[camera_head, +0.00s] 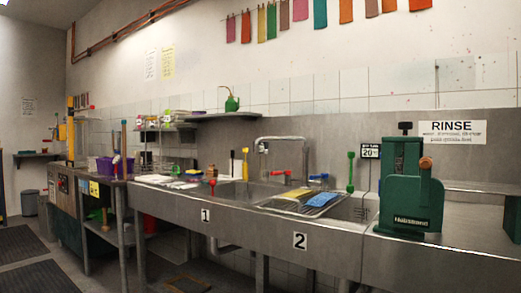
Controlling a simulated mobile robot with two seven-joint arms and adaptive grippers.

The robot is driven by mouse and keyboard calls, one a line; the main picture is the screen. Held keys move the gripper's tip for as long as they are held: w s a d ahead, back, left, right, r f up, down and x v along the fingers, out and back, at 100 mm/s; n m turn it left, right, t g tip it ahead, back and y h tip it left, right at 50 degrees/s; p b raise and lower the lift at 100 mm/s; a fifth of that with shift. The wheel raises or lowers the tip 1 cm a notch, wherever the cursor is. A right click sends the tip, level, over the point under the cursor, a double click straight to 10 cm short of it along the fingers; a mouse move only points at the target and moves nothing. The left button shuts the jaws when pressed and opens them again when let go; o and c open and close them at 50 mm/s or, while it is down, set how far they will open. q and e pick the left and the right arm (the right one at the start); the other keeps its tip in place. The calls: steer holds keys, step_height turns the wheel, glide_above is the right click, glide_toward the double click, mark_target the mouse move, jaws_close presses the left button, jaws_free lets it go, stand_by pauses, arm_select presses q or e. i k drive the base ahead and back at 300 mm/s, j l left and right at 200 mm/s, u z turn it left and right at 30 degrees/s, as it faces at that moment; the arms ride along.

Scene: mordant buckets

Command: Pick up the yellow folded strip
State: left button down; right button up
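A yellow folded strip (297,194) appears to lie on a wire drying rack (287,207) over the right-hand sink, beside a blue folded strip (321,199). It is small in the head view, so its folds cannot be made out. Neither of my grippers is in view. Nothing in view touches the strip.
A green wringer (404,190) stands on the counter right of the rack. A faucet (287,143) rises behind the sink, and a green-handled brush (350,172) stands upright right of the rack. The steel counter (456,262) at lower right is bare. Coloured strips hang on the wall above.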

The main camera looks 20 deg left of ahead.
mark_target(298, 193)
steer(key=i+u, duration=0.25)
steer(key=i, duration=0.25)
steer(key=i+u, duration=0.3)
steer(key=i, duration=0.25)
steer(key=i+l+u, duration=0.25)
steer(key=i, duration=0.25)
